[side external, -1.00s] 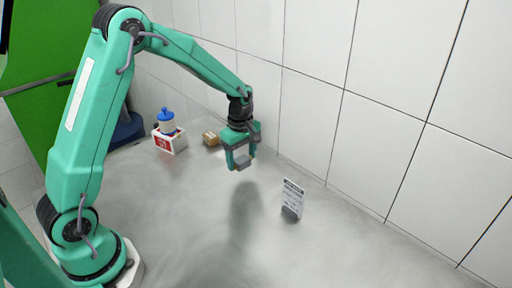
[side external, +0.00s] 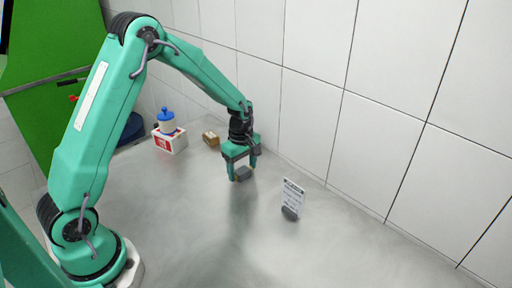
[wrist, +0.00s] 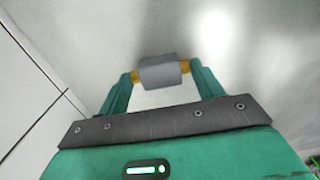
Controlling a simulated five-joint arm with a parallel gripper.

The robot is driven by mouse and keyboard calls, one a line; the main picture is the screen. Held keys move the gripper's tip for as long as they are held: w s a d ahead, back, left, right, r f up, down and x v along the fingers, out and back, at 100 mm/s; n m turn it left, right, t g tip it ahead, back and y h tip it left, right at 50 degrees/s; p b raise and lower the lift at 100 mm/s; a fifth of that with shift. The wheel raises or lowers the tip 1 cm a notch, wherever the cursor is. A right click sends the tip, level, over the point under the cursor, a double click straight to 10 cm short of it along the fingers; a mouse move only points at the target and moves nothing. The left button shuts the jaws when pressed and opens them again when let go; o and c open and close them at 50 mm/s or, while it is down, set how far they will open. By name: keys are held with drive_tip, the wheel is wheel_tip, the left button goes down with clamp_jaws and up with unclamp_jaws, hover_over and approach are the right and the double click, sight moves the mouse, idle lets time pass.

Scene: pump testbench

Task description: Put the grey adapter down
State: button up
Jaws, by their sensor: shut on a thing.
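The grey adapter (side external: 244,173) is a small grey block between the fingertips of my gripper (side external: 243,175). In the wrist view the adapter (wrist: 160,73) sits between the two green fingers of my gripper (wrist: 160,75), with yellow-orange pads touching its sides. My gripper is shut on it and points down, low over the grey table. I cannot tell whether the adapter touches the table surface.
A white card on a dark stand (side external: 291,199) is to the right of my gripper. A small brown box (side external: 211,139) and a red-and-white box (side external: 170,142) with a blue-capped white bottle (side external: 167,121) are to the left. A tiled wall (side external: 300,100) stands behind. The table front (side external: 235,240) is clear.

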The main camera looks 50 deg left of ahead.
sight(242, 170)
drive_tip(key=o, duration=1)
wheel_tip(242, 170, up, 12)
drive_tip(key=shift+r, duration=0.15)
idle(0.6)
